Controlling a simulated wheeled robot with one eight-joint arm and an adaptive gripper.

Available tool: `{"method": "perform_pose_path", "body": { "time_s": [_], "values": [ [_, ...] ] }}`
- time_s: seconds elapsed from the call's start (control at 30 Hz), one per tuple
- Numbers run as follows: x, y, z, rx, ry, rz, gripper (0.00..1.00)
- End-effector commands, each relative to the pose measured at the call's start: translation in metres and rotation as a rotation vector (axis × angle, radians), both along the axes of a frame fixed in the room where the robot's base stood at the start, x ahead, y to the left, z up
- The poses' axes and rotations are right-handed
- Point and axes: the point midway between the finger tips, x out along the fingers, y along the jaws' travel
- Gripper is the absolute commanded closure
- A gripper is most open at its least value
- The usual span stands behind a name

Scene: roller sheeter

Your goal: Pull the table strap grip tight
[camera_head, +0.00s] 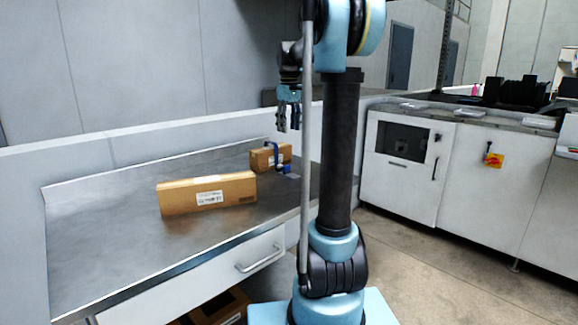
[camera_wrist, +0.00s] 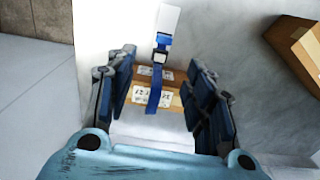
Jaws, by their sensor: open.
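A blue strap (camera_head: 276,152) runs over a small brown box (camera_head: 262,158) at the back right of the metal table (camera_head: 110,225). The strap's blue end (camera_head: 287,168) lies by the box's right side. In the wrist view the strap (camera_wrist: 154,88) crosses the labelled box (camera_wrist: 176,99), with a blue piece and a pale buckle-like part (camera_wrist: 161,47) beyond it. My gripper (camera_head: 288,128) is open and empty, above the table near the box. In the wrist view its fingers (camera_wrist: 160,108) stand either side of the strap and box, pointing down at them.
A larger brown box (camera_head: 207,193) stands on the table in front and to the left; it also shows at the wrist view's right edge (camera_wrist: 300,50). A low wall (camera_head: 130,147) borders the table's back. A drawer handle (camera_head: 258,258) sticks out in front. White cabinets (camera_head: 400,160) stand at right.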

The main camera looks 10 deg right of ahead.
Motion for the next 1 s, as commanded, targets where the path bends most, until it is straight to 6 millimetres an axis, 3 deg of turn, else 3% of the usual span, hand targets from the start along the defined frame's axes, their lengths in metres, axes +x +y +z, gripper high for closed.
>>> {"method": "perform_pose_path", "body": {
  "time_s": [0.2, 0.7, 1.0],
  "values": [
    [0.0, 0.01, -0.035, 0.0, 0.0, 0.013, 0.52],
    [-0.001, 0.012, -0.122, 0.0, 0.0, 0.014, 0.52],
    [-0.001, 0.012, -0.156, 0.0, 0.0, 0.014, 0.52]
  ]
}}
